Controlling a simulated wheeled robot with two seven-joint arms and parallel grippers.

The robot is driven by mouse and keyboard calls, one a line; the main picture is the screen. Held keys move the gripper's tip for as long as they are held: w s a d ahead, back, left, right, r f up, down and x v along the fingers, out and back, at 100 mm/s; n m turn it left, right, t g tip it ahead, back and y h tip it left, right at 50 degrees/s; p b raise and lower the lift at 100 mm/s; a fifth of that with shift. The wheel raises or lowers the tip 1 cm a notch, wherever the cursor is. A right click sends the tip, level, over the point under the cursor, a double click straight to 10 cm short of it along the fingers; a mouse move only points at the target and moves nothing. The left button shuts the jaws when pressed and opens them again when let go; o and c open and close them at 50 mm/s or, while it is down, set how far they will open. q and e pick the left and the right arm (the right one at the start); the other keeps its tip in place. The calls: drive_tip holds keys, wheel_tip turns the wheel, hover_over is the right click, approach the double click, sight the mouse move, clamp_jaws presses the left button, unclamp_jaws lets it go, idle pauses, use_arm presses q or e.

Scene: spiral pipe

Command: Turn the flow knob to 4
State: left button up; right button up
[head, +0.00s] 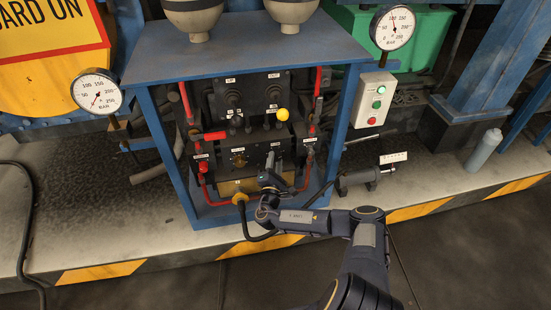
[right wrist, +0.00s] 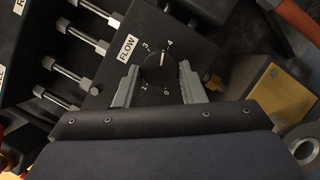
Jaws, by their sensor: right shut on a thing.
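The flow knob (right wrist: 160,72) is a round black dial on a dark panel, with numbers from 0 to 4 around it and a white FLOW label (right wrist: 127,48) beside it. Its white pointer line points up, at or very near the 4. My right gripper (right wrist: 158,68) has one grey finger on each side of the knob and is shut on it. In the head view my right gripper (head: 272,164) is at the lower front of the black control panel (head: 238,139) and hides the knob. My left gripper is not in view.
A blue frame (head: 172,163) surrounds the panel, with red pipes and levers at its sides. A yellow ball-topped lever (head: 282,114) stands above my gripper. In the right wrist view, metal rods (right wrist: 85,38) lie left and a yellow-faced block (right wrist: 283,95) lies right.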

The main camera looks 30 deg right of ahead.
drive_tip(key=shift+r+m+g+p, duration=0.1)
drive_tip(key=shift+m+g+p, duration=0.45)
drive_tip(key=shift+m, duration=0.55)
drive_tip(key=o, duration=1)
drive_tip(key=p+v, duration=0.1)
drive_tip(key=v, duration=0.6)
drive_tip(key=shift+s+a, duration=0.25)
drive_tip(key=shift+s, duration=0.05)
